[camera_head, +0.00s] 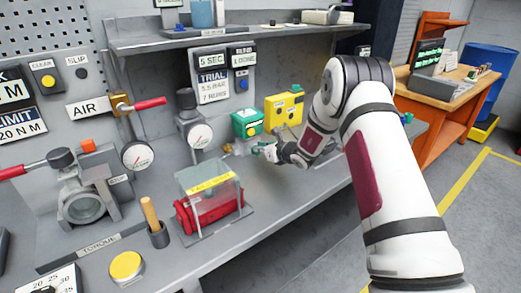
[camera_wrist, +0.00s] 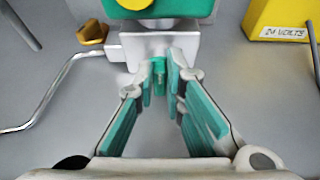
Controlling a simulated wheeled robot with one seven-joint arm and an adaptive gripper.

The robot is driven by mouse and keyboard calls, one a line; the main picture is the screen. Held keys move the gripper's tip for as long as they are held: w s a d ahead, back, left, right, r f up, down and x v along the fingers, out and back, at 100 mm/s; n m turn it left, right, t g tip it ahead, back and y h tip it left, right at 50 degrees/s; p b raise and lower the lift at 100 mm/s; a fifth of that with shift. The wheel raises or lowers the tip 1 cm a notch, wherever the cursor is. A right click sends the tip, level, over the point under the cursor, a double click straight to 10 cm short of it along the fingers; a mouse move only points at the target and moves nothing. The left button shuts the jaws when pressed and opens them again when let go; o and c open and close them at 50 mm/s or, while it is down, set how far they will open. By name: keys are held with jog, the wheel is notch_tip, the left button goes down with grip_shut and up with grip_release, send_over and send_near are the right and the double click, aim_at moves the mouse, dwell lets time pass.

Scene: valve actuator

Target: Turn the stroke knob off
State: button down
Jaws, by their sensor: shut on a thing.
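A green box (camera_head: 246,122) with a yellow button stands on the bench; its lower edge also shows at the top of the wrist view (camera_wrist: 180,8). Below it in the wrist view is a grey metal block (camera_wrist: 130,48), with a small green knob (camera_wrist: 159,72) at its front. My gripper (camera_wrist: 160,82) has its teal-padded fingers close around this knob, one on each side, shut on it. In the head view my gripper (camera_head: 264,151) is just in front of the green box, and the knob is hidden. No stroke label is readable.
A yellow box (camera_head: 284,106) stands right of the green one. A brass-coloured knob (camera_wrist: 92,33) and bent metal rod (camera_wrist: 45,95) lie left of the fingers. A clear-covered red cylinder (camera_head: 208,212) and a gauge (camera_head: 199,134) are nearby. The bench front right is clear.

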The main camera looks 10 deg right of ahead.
jog(key=m+b, duration=0.1)
jog(key=d+m+y+b, duration=0.1)
jog(key=shift+w+f+b, duration=0.2)
jog(key=shift+w+b, duration=0.05)
jog(key=shift+b, duration=0.15)
jog(key=m+y+b, duration=0.2)
jog(key=shift+w+d+f+m+g, duration=0.1)
jog(key=shift+d+f+m+g, duration=0.05)
jog(key=shift+d+m+g, duration=0.2)
jog(key=shift+w+d+f+m+y+b, duration=0.1)
jog(key=shift+f+m+y+b, duration=0.15)
jog(key=shift+m+y+b, duration=0.85)
jog(key=shift+d+f+m+y+b, duration=0.1)
jog(key=shift+m+y+b, duration=0.1)
jog(key=shift+m, duration=0.4)
jog(key=shift+f+m+y+b, duration=0.1)
jog(key=shift+m+b, duration=0.05)
jog(key=shift+m, duration=0.4)
jog(key=c, duration=1.7)
grip_release()
jog(key=shift+o, duration=0.2)
